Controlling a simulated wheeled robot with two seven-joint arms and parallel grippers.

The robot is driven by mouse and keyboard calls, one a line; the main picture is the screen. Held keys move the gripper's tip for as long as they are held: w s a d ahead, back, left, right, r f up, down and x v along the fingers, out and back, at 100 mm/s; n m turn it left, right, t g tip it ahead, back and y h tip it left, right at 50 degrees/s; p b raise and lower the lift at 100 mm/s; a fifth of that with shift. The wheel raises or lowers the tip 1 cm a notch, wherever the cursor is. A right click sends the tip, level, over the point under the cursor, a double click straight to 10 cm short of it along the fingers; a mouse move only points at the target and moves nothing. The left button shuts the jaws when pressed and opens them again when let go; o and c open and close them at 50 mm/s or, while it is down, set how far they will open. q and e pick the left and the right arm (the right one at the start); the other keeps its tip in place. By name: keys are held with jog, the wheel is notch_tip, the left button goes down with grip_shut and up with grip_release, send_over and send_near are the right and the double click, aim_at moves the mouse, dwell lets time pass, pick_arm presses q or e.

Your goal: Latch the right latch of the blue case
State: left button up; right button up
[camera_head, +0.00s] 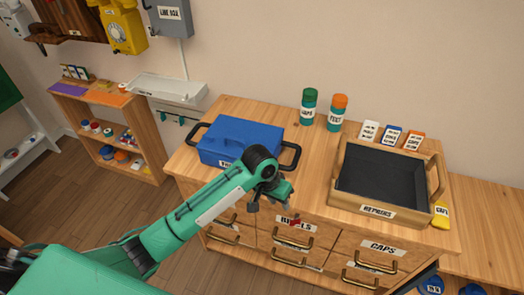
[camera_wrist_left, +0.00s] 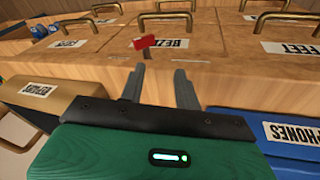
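The blue case (camera_head: 238,138) sits shut-looking on the left part of the wooden cabinet top, with black handles at its left and right ends. My left arm crosses in front of it and hides part of its front and label; I cannot make out its latches. My left gripper (camera_head: 268,203) is open and empty, pointing down in front of the cabinet edge, right of the case's front. In the left wrist view its two grey fingers (camera_wrist_left: 161,88) are apart, with the blue case (camera_wrist_left: 292,130) at the right edge. My right gripper is not in view.
Green-topped (camera_head: 309,106) and orange-topped (camera_head: 336,112) bottles stand behind. A red piece (camera_wrist_left: 144,42) is at the drawer fronts below the gripper. Drawer handles stick out. The top between case and tray is clear.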

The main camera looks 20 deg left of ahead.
pick_arm(q)
jog(key=w+a+r+n+y, duration=0.1)
jog(key=w+a+r, duration=0.25)
jog(key=r, duration=0.35)
jog(key=w+a+r+n+g+y, duration=0.1)
jog(key=w+a+r, duration=0.1)
jog(key=w+r, duration=0.4)
jog(key=w+a+r+n+y, duration=0.1)
jog(key=w+a+r, duration=0.25)
jog(key=r, duration=0.45)
notch_tip(320, 180, down, 14)
jog(key=shift+r+p, duration=0.25)
jog(key=shift+p, duration=0.45)
grip_shut()
